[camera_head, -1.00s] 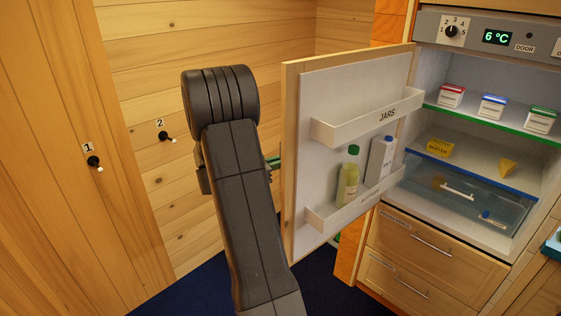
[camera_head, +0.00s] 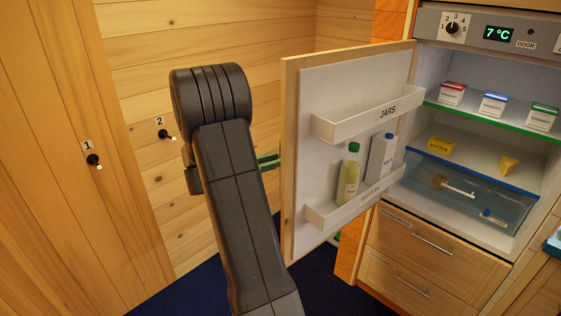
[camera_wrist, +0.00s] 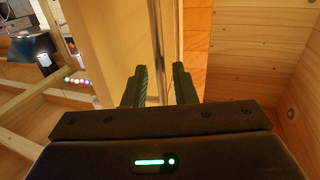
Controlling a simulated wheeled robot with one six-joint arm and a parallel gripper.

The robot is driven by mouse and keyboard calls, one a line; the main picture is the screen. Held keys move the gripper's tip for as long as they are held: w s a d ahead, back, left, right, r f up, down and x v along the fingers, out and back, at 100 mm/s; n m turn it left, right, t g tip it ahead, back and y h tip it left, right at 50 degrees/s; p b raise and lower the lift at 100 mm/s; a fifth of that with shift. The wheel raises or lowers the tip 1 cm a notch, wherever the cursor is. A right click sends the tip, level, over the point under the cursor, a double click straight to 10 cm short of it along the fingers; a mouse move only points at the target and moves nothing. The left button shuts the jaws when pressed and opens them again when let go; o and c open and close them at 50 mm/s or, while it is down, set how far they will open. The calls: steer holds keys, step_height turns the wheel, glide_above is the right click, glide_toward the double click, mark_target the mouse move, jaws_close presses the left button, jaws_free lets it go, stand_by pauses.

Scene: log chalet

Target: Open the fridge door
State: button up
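The fridge door (camera_head: 345,92) stands wide open, swung out to the left, with its inner face showing. Its outer face is hidden in the head view. In the wrist view a vertical metal handle bar (camera_wrist: 157,45) runs along the door. My gripper (camera_wrist: 159,82) has its two dark fingers apart, with the bar appearing in the gap between them and room on both sides. In the head view my gripper's green fingers (camera_head: 268,162) show just left of the door's free edge. The fridge interior (camera_head: 480,145) is exposed.
Door shelves hold a green-capped bottle (camera_head: 349,173) and a blue-capped carton (camera_head: 381,158). Several small boxes and cheese stand on the inner shelves. The fridge display (camera_head: 498,34) reads 7 °C. A wooden wall with numbered hooks (camera_head: 165,135) lies left of my arm.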

steer(key=b+v, duration=0.2)
steer(key=v, duration=0.8)
steer(key=shift+s+a, duration=0.25)
steer(key=shift+d, duration=0.1)
steer(key=p+x, duration=0.3)
steer(key=x, duration=1)
steer(key=shift+w+d, duration=0.2)
steer(key=shift+w, duration=0.05)
steer(key=shift+w, duration=0.1)
